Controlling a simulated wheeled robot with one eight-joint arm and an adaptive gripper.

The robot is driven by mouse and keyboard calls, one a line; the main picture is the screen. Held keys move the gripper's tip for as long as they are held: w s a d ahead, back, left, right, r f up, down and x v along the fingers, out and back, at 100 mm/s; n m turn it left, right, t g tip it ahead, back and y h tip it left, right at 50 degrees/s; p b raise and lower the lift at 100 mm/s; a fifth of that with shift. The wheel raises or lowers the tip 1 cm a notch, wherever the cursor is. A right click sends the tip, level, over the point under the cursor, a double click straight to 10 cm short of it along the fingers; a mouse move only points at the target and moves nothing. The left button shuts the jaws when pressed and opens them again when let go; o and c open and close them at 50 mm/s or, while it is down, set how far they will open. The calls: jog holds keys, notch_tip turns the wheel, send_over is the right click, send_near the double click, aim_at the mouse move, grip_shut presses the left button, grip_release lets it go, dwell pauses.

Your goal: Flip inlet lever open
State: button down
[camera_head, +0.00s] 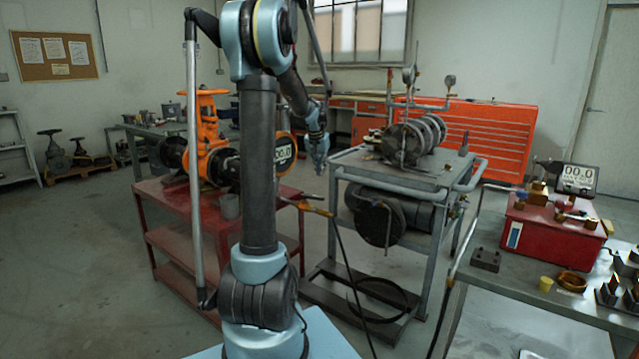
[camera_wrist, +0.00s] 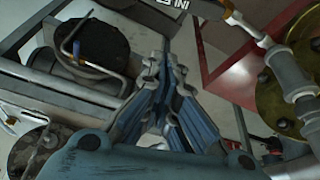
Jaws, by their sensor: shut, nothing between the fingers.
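The orange gate valve (camera_head: 208,145) stands on a red cart at the left, partly hidden behind my arm. A small yellow-orange lever-like part (camera_head: 308,207) sticks out at the cart's right side, with a hose hanging from it. I cannot tell for sure which part is the inlet lever. My gripper (camera_head: 319,168) hangs in the air above and right of the yellow-orange part, apart from it. In the wrist view its fingers (camera_wrist: 164,70) are closed together and empty.
A grey pump cart (camera_head: 400,170) with a round black disc (camera_head: 380,223) stands just right of my gripper. The red cart (camera_head: 165,205) is at the left. A bench with a red box (camera_head: 545,228) is at the right. Open floor shows between the carts.

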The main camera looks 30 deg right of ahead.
aim_at(313, 198)
notch_tip(313, 198, down, 9)
jog(key=shift+s, duration=0.45)
dwell(0.5)
jog(key=shift+s+d, duration=0.1)
